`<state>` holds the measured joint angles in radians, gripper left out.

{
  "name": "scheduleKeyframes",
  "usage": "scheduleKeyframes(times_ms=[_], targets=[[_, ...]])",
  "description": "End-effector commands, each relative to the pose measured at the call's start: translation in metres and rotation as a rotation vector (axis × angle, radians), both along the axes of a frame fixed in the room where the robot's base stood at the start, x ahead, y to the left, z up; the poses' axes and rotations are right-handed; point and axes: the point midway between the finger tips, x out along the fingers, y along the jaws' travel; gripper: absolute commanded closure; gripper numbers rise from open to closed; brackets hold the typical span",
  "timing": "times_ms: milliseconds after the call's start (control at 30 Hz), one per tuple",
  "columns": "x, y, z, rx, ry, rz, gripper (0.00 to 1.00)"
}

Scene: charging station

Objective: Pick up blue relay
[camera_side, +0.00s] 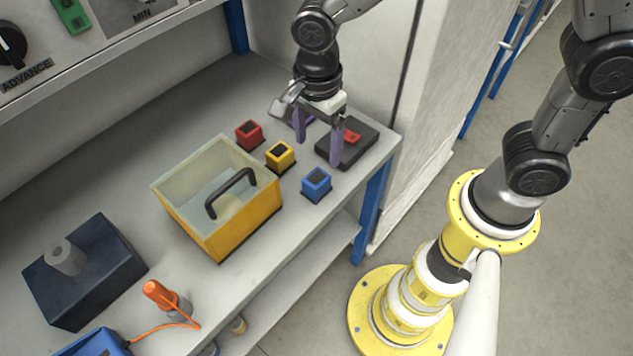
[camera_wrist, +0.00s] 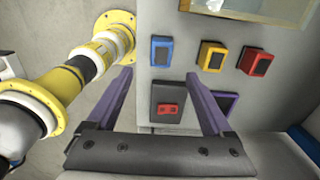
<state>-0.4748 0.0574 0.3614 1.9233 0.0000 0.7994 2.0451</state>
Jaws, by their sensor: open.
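The blue relay (camera_side: 316,184) is a small blue block with a dark top. It stands on the grey bench near the front edge, right of the yellow box. In the wrist view the blue relay (camera_wrist: 161,50) is at the top, beyond my fingertips. My gripper (camera_side: 318,143) is open and empty, with two purple fingers pointing down. It is above the bench by the dark pad with a red switch, behind and to the right of the blue relay. In the wrist view my gripper (camera_wrist: 157,77) has its fingers spread around the view of that pad.
A yellow relay (camera_side: 280,157) and a red relay (camera_side: 249,134) stand in a row with the blue one. A yellow box (camera_side: 245,222) with a black handle is left of them. The dark pad (camera_side: 360,145) with the red switch lies at the bench's right end.

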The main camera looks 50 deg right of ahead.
Motion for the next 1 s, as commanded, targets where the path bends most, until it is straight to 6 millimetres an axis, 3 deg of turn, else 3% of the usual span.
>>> scheduleKeyframes(times_ms=[100, 300, 533, 800, 1000], targets=[[-0.001, -0.001, -0.026, -0.003, 0.007, -0.001, 0.15], [0.000, -0.001, -0.054, -0.002, 0.004, -0.001, 0.15], [0.000, -0.001, -0.069, -0.001, 0.003, -0.001, 0.15], [0.002, -0.001, -0.105, -0.001, 0.003, -0.001, 0.15], [0.002, -0.001, -0.112, 0.000, 0.001, -0.001, 0.15]])
